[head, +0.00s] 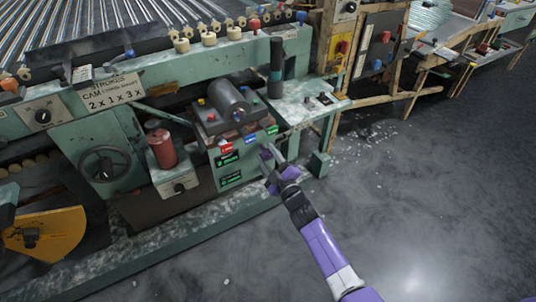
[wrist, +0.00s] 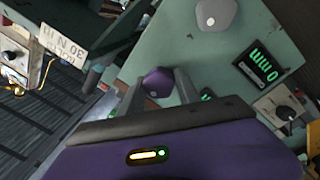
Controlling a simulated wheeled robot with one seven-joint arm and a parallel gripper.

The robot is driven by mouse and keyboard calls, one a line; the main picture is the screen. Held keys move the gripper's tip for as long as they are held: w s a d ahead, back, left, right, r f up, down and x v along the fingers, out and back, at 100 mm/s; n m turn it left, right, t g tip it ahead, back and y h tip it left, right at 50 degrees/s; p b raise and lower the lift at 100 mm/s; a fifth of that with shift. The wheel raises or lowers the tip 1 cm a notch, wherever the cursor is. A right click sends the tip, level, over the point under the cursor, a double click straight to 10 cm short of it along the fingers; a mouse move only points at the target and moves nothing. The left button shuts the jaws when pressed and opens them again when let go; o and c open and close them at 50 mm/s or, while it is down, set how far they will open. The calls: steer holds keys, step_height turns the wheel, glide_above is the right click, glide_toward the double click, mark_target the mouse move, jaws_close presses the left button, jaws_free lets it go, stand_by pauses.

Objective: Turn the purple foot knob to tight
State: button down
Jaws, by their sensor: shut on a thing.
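The purple foot knob (wrist: 158,82) is a faceted knob on the green machine panel (wrist: 205,55) in the wrist view. My gripper (wrist: 159,88) has one grey finger on each side of it and is shut on it. The lower part of the knob is hidden behind the gripper body. In the head view my gripper (head: 270,158) reaches the right side of the machine's front, and the knob cannot be told apart from the purple gripper there.
A grey faceted knob (wrist: 215,15) and a dark display with green characters (wrist: 262,68) are close by on the panel. In the head view a red cylinder (head: 161,148) stands left of the panel. The floor (head: 430,210) at right is mostly open, with white fragments.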

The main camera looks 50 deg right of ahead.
steer(key=shift+m, duration=0.6)
steer(key=c, duration=0.9)
jaws_free()
steer(key=shift+p+v, duration=0.3)
steer(key=shift+v, duration=3.65)
